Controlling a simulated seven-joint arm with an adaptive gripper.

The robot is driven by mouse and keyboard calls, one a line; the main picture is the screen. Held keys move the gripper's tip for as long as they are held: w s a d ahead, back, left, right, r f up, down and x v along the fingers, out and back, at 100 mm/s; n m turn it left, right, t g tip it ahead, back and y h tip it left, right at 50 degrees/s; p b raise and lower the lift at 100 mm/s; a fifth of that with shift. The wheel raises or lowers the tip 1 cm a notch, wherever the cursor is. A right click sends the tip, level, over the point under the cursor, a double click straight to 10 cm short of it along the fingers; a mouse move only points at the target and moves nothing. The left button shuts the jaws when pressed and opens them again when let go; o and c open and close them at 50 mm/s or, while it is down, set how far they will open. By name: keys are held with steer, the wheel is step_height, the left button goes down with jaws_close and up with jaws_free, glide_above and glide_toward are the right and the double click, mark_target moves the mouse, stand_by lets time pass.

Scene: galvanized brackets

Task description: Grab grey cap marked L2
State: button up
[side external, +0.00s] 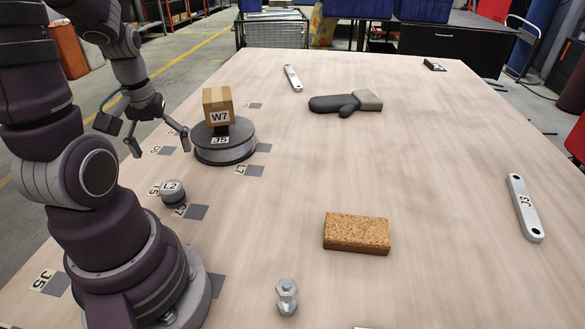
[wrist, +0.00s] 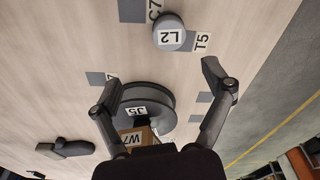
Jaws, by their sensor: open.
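The grey cap marked L2 (side external: 172,192) is a small round disc on the table near my arm's base. It also shows in the wrist view (wrist: 169,34), at the top, beyond my fingertips. My gripper (side external: 160,141) is open and empty, above the table and apart from the cap. In the wrist view my gripper (wrist: 163,82) has its fingers spread wide, with the cap ahead of them and slightly to the right of the middle.
A box marked W7 (side external: 218,98) sits on a round grey stand marked J5 (side external: 224,153), close beside my gripper. A cork block (side external: 357,233), a bolt (side external: 287,297), a bracket marked J3 (side external: 524,207) and a dark glove (side external: 335,104) lie farther off.

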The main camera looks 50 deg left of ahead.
mark_target(170, 187)
steer(key=shift+n, duration=0.4)
steer(key=f, duration=0.3)
steer(key=s+a+f, duration=0.1)
steer(key=f, duration=0.1)
steer(key=shift+a+f, duration=0.1)
steer(key=shift+f, duration=0.05)
steer(key=f, duration=0.5)
steer(key=shift+w+a+f, duration=0.2)
steer(key=shift+a+f, duration=0.05)
steer(key=shift+f, duration=0.1)
steer(key=c, duration=1.3)
steer(key=shift+c, duration=0.2)
steer(key=shift+r, duration=0.15)
